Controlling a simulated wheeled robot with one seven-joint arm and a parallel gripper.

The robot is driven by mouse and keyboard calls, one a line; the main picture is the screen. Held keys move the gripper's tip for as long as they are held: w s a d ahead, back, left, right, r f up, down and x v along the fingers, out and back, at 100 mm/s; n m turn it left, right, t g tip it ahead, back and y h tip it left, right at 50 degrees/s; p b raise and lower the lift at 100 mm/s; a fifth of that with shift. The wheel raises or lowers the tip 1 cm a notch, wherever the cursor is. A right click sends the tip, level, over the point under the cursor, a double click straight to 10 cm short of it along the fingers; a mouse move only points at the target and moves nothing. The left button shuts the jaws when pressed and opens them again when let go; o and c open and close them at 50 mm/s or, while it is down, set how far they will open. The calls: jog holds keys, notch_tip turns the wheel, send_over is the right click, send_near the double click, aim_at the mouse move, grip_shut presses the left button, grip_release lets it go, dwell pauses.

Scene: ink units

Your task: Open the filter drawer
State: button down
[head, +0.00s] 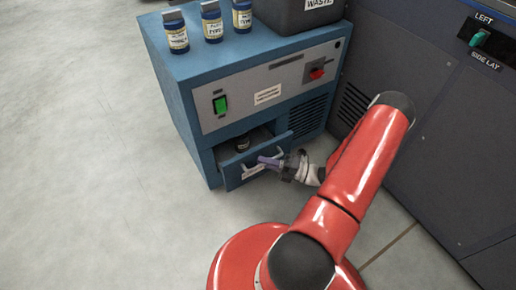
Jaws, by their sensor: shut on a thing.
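The filter drawer (234,177) is in the lower front of a blue cabinet (178,75). It stands partly pulled out, and a dark round item (242,143) shows inside it. The drawer has a pale bar handle (248,169) and a small white label on its front. My gripper (268,162) is at the right part of the handle, coming from the right, and is shut on it. The fingertips are small in the picture, and part of the handle is hidden behind them.
Several labelled bottles (212,22) and a dark waste bin (296,14) stand on the cabinet top. The front panel has a green switch (220,105) and a red knob (317,73). A dark machine (440,105) stands close on the right. The floor (80,180) at left is clear.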

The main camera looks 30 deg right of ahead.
jog(key=s+p, duration=0.1)
jog(key=s, duration=0.7)
jog(key=shift+s+d, duration=0.15)
jog(key=shift+s, duration=0.15)
jog(key=c, duration=1.5)
grip_release()
jog(key=v, duration=0.7)
jog(key=shift+s+d, duration=0.25)
jog(key=shift+d, duration=0.05)
